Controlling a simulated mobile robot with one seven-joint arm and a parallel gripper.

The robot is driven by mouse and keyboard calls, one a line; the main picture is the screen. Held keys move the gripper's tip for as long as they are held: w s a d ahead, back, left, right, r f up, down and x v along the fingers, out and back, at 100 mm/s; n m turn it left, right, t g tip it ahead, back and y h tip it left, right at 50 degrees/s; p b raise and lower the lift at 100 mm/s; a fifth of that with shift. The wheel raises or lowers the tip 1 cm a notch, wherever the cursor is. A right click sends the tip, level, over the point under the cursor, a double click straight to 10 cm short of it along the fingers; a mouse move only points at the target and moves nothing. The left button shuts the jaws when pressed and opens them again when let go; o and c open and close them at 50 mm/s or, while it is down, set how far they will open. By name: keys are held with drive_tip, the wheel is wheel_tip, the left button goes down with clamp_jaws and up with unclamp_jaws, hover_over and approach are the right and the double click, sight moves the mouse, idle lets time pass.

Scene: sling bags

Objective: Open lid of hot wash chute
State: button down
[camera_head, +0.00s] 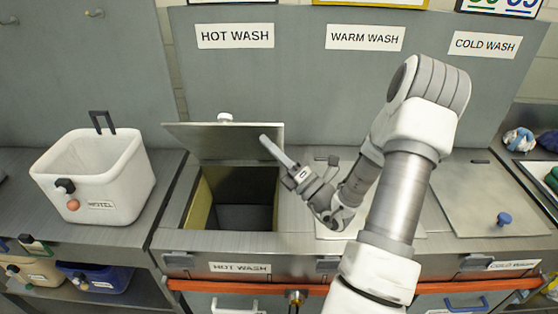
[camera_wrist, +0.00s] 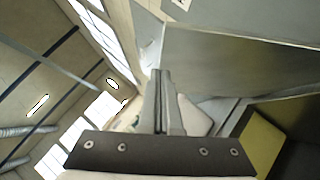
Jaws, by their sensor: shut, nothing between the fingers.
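The hot wash lid (camera_head: 225,138) is a grey metal plate standing raised at the back of its opening, with a white knob (camera_head: 225,117) at its top edge. The hot wash chute (camera_head: 233,207) below is open, with yellowish inner side walls and a dark inside. My gripper (camera_head: 264,138) is shut and empty, its fingers in front of the right part of the lid in the head view; I cannot tell whether they touch it. In the wrist view the shut fingers (camera_wrist: 161,75) point up the picture, with the grey lid (camera_wrist: 230,60) to their right.
A white bin marked HOTEL (camera_head: 95,175) stands on the counter at left. The cold wash lid (camera_head: 490,200) lies closed at right with a blue knob (camera_head: 504,219). My arm covers much of the warm wash section. An orange-red bar (camera_head: 235,286) runs along the counter front.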

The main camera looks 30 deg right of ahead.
sight(270, 130)
drive_tip(key=shift+w+d+r, duration=0.45)
drive_tip(key=shift+w+r, duration=0.15)
drive_tip(key=shift+w, duration=0.05)
drive_tip(key=shift+w+d+r+h+p, duration=0.2)
drive_tip(key=shift+r+p, duration=0.15)
drive_tip(key=shift+p, duration=0.25)
drive_tip(key=shift+w+d+r+h+p, duration=0.1)
drive_tip(key=shift+w+r+p, duration=0.1)
drive_tip(key=shift+r+p, duration=0.25)
drive_tip(key=w+d+r+m+p, duration=0.1)
drive_tip(key=w+d+r+p, duration=0.1)
drive_tip(key=w, duration=0.3)
drive_tip(key=w+d+r+m+g+h+p, duration=0.1)
drive_tip(key=w+d+r+p, duration=0.1)
drive_tip(key=w+d+p, duration=0.2)
drive_tip(key=w+d+r+m+p, duration=0.1)
drive_tip(key=w+d+r+p, duration=0.2)
drive_tip(key=w, duration=0.4)
drive_tip(key=shift+d+g+p, duration=0.3)
drive_tip(key=shift+d+p, duration=0.25)
drive_tip(key=shift+d, duration=0.3)
